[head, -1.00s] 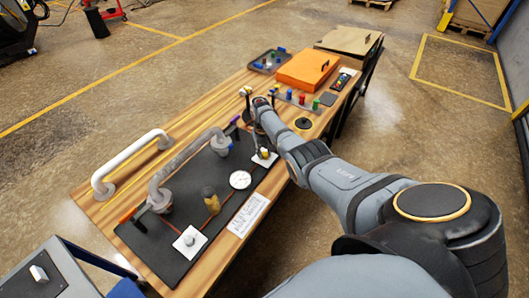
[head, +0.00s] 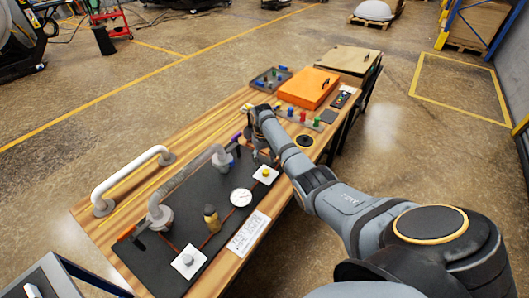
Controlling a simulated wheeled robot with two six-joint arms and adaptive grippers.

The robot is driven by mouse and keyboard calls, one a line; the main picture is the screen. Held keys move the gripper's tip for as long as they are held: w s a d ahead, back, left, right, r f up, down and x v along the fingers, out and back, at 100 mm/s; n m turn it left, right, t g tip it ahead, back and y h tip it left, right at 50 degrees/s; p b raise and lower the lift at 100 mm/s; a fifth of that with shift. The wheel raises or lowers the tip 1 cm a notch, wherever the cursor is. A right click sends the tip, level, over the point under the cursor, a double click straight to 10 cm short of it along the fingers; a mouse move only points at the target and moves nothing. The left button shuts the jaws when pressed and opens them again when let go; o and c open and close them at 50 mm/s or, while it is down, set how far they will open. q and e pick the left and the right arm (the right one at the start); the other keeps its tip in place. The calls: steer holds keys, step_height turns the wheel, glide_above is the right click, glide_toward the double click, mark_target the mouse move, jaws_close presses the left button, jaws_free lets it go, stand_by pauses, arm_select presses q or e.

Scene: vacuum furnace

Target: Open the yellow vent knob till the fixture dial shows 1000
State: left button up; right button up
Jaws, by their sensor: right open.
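The yellow vent knob (head: 266,172) sits on a white square plate at the right end of the black fixture board (head: 180,240). The round white fixture dial (head: 240,197) lies just left of and below it; its needle and numbers are too small to read. My right gripper (head: 264,157) points down just beyond the yellow knob in the picture. It is open, and its fingers are small and partly hidden by my wrist. I cannot tell whether they touch the knob. My left gripper is not in view.
The board also carries a brass fitting (head: 211,219), a grey pipe (head: 182,182) and a pale knob (head: 187,260). A white handle (head: 128,177) stands at the left. An orange box (head: 308,88) and several coloured pieces are at the table's far end.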

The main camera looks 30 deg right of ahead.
mark_target(264, 171)
step_height(264, 171, up, 6)
steer(key=shift+a+f, duration=0.1)
steer(key=shift+a, duration=0.05)
stand_by(0.4)
